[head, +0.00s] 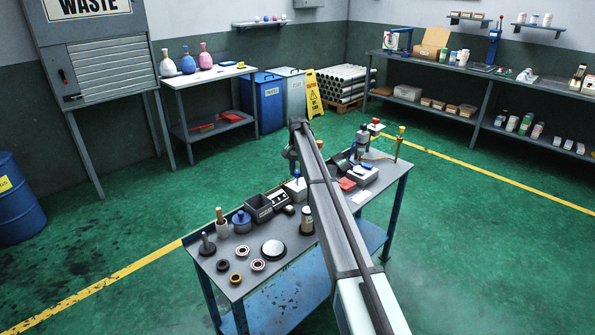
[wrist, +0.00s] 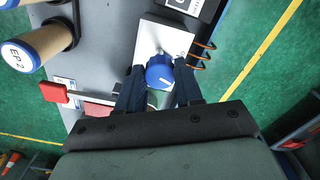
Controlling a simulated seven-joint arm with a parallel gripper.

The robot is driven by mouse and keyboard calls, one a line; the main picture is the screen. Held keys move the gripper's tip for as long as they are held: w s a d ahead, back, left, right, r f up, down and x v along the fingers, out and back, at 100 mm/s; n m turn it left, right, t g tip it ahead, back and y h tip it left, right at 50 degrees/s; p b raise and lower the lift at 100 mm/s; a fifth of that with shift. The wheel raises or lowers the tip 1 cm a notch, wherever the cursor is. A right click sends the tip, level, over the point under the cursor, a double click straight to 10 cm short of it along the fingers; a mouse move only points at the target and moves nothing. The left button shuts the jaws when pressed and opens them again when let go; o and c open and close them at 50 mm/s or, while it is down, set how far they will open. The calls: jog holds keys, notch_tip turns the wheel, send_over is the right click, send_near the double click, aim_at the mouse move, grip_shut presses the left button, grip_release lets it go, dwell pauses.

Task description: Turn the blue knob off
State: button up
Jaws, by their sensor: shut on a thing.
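The blue knob (wrist: 160,74) shows in the wrist view on the face of a white box (wrist: 165,36). A short white mark is on the knob, and its "off" position cannot be read. My gripper (wrist: 159,88) has one dark finger on each side of the knob and is shut on it. In the head view the knob (head: 296,174) is a small blue spot above the white box (head: 293,188) on the workbench (head: 330,222), partly hidden by my arm.
In the wrist view a cylinder marked "EP 2" (wrist: 42,45) and a red-ended part (wrist: 54,92) lie left, and orange wires (wrist: 205,50) right. In the head view a dark bin (head: 259,208) and a blue pot (head: 241,222) stand left of the box.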

aim_at(298, 171)
jog(key=shift+n, duration=1.9)
jog(key=o, duration=1)
jog(key=shift+o, duration=0.2)
notch_tip(298, 171, up, 14)
jog(key=shift+f, duration=0.15)
